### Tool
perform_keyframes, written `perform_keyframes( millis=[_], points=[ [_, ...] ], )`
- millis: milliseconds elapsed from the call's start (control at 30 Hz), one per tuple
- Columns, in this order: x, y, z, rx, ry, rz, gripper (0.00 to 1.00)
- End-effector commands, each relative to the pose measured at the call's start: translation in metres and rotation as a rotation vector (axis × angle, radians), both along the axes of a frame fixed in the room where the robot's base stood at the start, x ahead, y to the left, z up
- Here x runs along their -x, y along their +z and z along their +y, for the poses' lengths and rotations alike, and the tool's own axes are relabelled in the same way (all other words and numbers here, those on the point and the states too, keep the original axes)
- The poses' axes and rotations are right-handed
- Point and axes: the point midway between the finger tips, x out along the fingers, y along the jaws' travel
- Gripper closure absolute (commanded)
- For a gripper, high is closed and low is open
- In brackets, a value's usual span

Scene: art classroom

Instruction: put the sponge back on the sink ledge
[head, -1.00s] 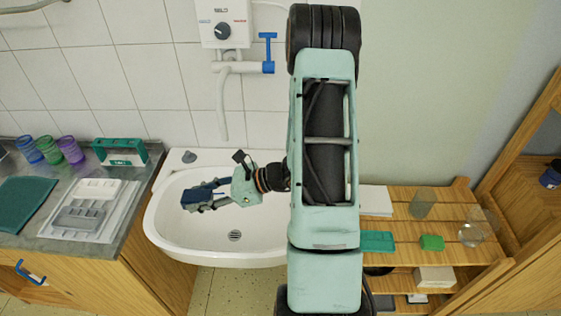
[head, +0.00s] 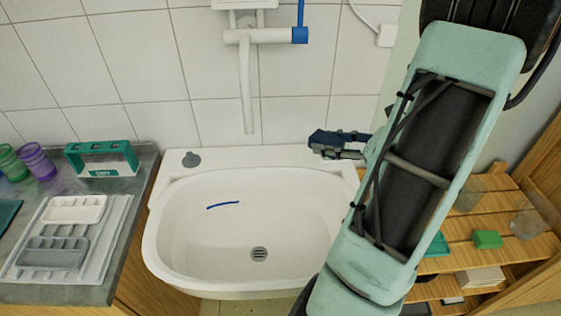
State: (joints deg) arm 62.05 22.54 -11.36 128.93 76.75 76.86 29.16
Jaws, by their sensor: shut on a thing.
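My gripper (head: 340,146) is at the right back corner of the white sink (head: 158,232), over or just above its back ledge (head: 245,158). It points left and is shut on a small dark blue thing (head: 322,139), which may be the sponge; the fingers partly hide it and I cannot tell its kind for sure. I cannot tell whether it touches the ledge. A grey round piece (head: 191,160) stands at the ledge's left end. A small green block (head: 487,239) lies on the wooden shelf at the right.
A thin blue curved thing (head: 223,205) lies in the basin. The white tap pipe (head: 246,90) hangs above the ledge. The left counter holds a tray (head: 112,237), a green rack (head: 102,158) and purple and green cups. The ledge's middle is clear.

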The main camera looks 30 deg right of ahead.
Motion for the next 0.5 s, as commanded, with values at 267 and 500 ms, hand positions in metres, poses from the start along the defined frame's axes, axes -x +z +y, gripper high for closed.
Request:
perform_keyframes(
  millis=[267,500],
  points=[
    [0.009,-0.004,-0.016,-0.004,-0.059,-0.002,0.83],
    [-0.047,-0.029,-0.004,-0.005,-0.054,-0.002,0.83]
  ],
)
